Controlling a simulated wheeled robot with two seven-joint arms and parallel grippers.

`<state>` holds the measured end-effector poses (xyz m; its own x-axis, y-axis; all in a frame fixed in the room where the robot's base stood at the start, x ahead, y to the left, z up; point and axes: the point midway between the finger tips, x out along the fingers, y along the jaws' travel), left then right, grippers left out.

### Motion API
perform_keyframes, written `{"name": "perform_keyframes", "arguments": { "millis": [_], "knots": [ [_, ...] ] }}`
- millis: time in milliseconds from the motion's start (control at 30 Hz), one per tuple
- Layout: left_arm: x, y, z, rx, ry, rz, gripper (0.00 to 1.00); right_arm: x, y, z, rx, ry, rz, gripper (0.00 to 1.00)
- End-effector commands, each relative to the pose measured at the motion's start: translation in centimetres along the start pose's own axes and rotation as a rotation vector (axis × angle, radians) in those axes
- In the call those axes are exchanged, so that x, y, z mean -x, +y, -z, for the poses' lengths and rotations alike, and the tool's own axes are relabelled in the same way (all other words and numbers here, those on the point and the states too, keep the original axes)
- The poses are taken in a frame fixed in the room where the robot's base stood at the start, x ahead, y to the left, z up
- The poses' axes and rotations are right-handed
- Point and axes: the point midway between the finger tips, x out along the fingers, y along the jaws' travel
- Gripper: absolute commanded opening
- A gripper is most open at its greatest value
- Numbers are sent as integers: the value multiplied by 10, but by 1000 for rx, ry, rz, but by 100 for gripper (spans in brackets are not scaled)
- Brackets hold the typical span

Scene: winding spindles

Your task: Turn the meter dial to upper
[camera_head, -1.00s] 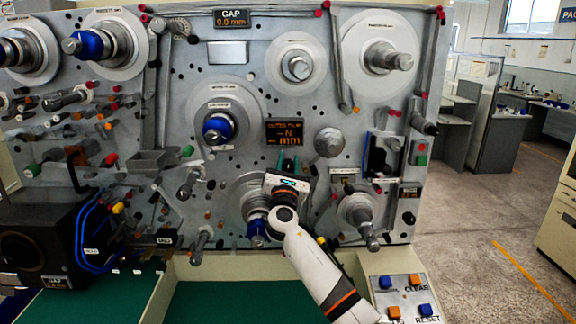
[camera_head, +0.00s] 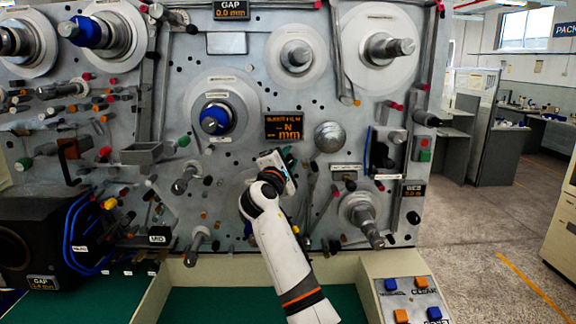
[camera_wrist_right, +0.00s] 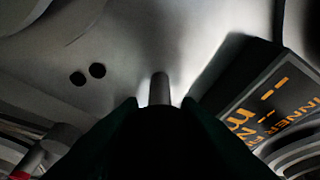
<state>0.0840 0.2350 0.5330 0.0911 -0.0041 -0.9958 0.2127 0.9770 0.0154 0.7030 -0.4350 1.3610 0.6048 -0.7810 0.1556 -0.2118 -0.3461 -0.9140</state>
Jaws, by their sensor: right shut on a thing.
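My right gripper (camera_head: 272,158) is up against the grey machine panel, just below the black meter display (camera_head: 284,128) with orange text. In the right wrist view its dark fingers (camera_wrist_right: 160,108) are shut on a small grey post (camera_wrist_right: 160,90), which appears to be the meter dial. The gripper hides the dial in the head view, and its setting cannot be read. The display also shows in the right wrist view (camera_wrist_right: 265,105), tilted, with orange letters including "INNER". My left gripper is not in view.
A silver dome (camera_head: 329,137) sits right of the display, and a blue-tipped spindle (camera_head: 216,119) sits to the left. Several posts and spindles stick out of the panel around my arm. A button box (camera_head: 375,312) stands at the lower right.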

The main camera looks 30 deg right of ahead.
Motion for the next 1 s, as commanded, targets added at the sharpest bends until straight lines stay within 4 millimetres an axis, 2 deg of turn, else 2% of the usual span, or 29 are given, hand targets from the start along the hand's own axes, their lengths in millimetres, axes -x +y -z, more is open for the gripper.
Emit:
{"name": "perform_keyframes", "arguments": {
  "millis": [200, 500, 1000],
  "knots": [
    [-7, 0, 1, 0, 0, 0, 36, 0, 1, -1, -177, -1, -74, 7],
    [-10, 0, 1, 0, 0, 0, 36, 0, 2, -1, -348, 0, -147, 7],
    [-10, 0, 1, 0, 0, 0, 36, 0, 3, -1, -433, 0, -182, 7]
  ]
}}
